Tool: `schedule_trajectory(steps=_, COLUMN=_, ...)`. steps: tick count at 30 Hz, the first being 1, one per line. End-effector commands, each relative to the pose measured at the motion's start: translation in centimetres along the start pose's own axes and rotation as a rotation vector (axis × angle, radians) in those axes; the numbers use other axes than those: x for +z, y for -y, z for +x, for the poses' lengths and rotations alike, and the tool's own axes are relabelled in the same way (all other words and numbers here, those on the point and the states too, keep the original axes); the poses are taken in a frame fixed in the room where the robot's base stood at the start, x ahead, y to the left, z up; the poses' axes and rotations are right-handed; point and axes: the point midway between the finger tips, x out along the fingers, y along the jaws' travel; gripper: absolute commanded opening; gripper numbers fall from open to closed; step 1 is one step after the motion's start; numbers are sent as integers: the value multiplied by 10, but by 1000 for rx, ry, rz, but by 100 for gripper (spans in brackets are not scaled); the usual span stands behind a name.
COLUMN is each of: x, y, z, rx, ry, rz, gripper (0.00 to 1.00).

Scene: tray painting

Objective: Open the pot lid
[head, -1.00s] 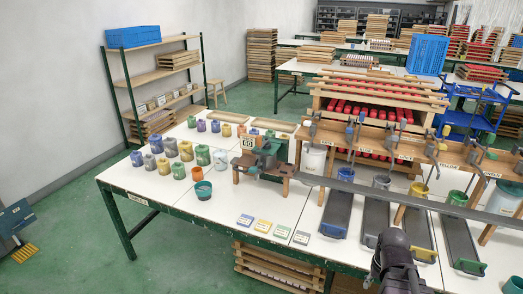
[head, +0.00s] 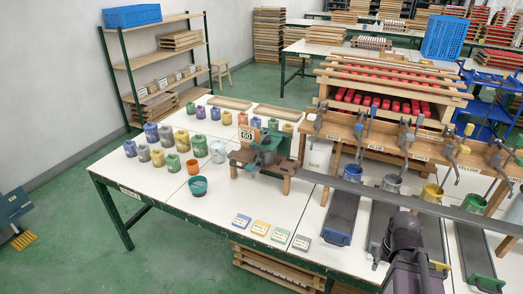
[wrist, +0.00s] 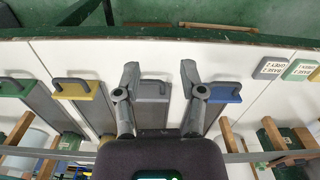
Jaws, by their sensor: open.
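No part is clearly marked as a pot lid. Paint pots stand in a row under the wooden rack in the head view: a blue pot (head: 370,174), a grey pot (head: 392,182), a yellow pot (head: 431,194) and a green pot (head: 474,203). Long grey strips with coloured, handled end plates lie in front of them. My gripper (wrist: 160,68) is open and empty, seen from above in the wrist view. The grey end plate (wrist: 152,91) shows between its fingers, apparently below them. The blue plate (wrist: 225,92) is right, the yellow plate (wrist: 74,90) left.
A green plate (wrist: 14,87) lies farther left. Small label cards (head: 260,228) lie near the table's front edge. A green clamp-like device (head: 266,150) numbered 60 stands left of the strips. Jars fill the table's left. The front left tabletop is clear.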

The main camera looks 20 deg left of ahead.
Motion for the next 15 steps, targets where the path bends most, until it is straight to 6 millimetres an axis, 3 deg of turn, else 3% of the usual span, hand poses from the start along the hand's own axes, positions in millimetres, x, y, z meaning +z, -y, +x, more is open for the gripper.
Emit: schedule_trajectory(steps=15, x=-9, y=5, z=0, rx=28, ry=-15, rz=-24, gripper=52)
